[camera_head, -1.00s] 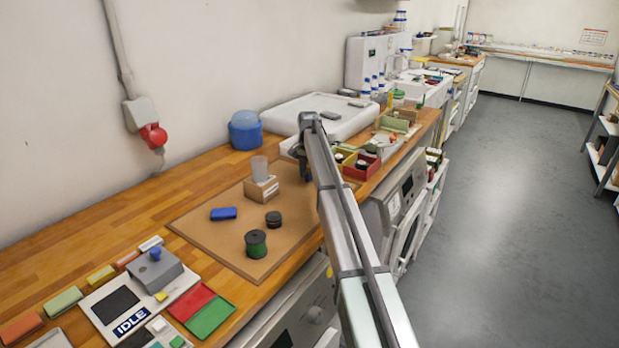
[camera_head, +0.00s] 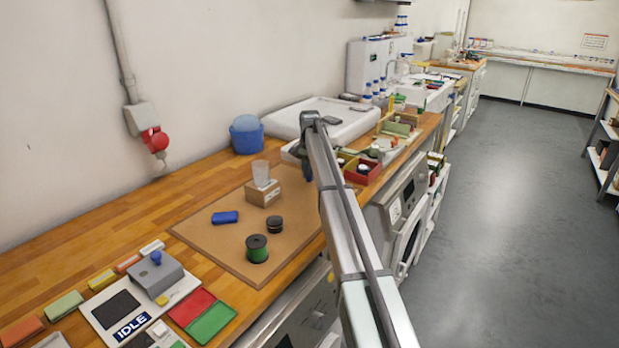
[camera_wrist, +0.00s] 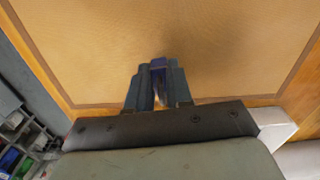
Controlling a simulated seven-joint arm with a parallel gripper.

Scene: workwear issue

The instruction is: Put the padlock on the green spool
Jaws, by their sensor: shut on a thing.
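The green spool (camera_head: 257,256) stands upright on the brown mat near its front edge, with a dark top. My gripper (camera_wrist: 158,70) is shut on a small blue thing (camera_wrist: 158,65), probably the padlock, mostly hidden between the fingers. In the head view my gripper (camera_head: 306,168) hangs over the mat's far right side, behind and to the right of the spool and apart from it. The held thing cannot be made out there. In the wrist view only bare mat shows beyond the fingertips.
A red bin (camera_head: 364,172) stands right of my arm. The mat's front right is clear.

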